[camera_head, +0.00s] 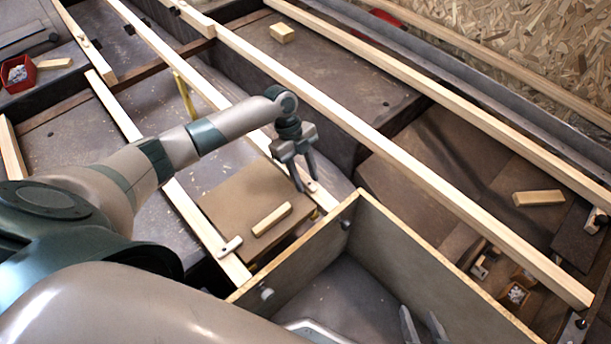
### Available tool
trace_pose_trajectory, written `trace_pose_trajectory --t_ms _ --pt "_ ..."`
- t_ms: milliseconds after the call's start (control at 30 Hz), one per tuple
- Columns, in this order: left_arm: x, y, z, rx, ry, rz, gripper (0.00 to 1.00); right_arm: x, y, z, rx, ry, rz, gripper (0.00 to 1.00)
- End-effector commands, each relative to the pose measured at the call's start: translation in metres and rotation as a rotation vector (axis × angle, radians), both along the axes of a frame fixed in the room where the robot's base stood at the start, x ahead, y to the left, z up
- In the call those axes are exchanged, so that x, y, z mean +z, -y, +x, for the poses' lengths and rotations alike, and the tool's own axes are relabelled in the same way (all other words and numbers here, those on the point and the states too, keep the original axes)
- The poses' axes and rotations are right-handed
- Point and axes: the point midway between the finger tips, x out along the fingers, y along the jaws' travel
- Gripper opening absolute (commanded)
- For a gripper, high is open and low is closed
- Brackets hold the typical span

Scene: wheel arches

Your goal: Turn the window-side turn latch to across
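A brown hatch panel (240,196) with a pale wooden handle block (271,219) lies between two pale battens. A light turn latch (230,246) sits on the near-left batten at the panel's edge. A second small latch (312,187) sits on the far-right batten, partly hidden by my gripper. My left gripper (305,184) points down at this second latch, its two fingers apart; I cannot tell whether they touch it. Which latch is the window-side one is not clear. My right gripper (422,318) shows only two spread fingertips at the bottom edge.
An open plywood-walled box (398,238) stands right of the panel, with my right fingertips over its inside. Long pale battens cross the scene. Loose wood blocks (539,198) lie on dark boards at right, and a red bin (17,73) stands far left.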

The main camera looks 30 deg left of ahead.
Motion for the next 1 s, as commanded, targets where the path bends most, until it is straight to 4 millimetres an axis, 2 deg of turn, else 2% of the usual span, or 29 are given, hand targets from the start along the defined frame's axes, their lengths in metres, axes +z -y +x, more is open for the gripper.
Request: trace_pose_trajectory --t_ms 33,133,533,1000 --pt "0.0 0.0 0.0 0.0 0.0 0.0 0.24 0.0 0.0 0.0 0.0 -0.001 0.0 0.39" --pt "0.0 0.0 0.0 0.0 0.0 0.0 0.0 -0.001 0.0 0.0 -0.001 -0.003 0.001 0.39" --pt "0.001 0.0 0.0 0.012 0.0 0.0 0.0 -0.002 0.0 -0.004 -0.006 -0.035 0.001 0.39" --pt "0.003 -0.001 -0.003 0.129 -0.003 -0.001 0.0 -0.015 0.026 -0.023 -0.013 -0.201 -0.092 0.39"
